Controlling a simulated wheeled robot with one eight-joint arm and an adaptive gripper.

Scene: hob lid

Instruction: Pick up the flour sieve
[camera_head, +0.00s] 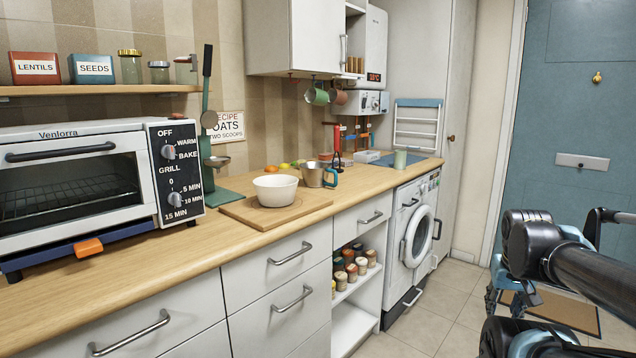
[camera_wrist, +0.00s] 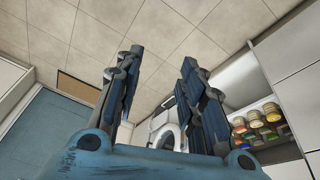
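A metal cup with a teal handle (camera_head: 316,174), which looks like the flour sieve, stands upright on the wooden counter, just right of a white bowl (camera_head: 275,190). The bowl sits on a wooden board (camera_head: 248,212). My gripper (camera_wrist: 160,62) is open and empty in the wrist view, its two blue and dark fingers well apart. It is over the floor, away from the counter. The sieve does not show in the wrist view.
A toaster oven (camera_head: 75,185) fills the counter's left end. A teal stand (camera_head: 207,160) is behind the board. A washing machine (camera_head: 418,235) and a shelf of jars (camera_head: 350,270) are below the counter. The floor (camera_head: 440,310) in front is mostly clear.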

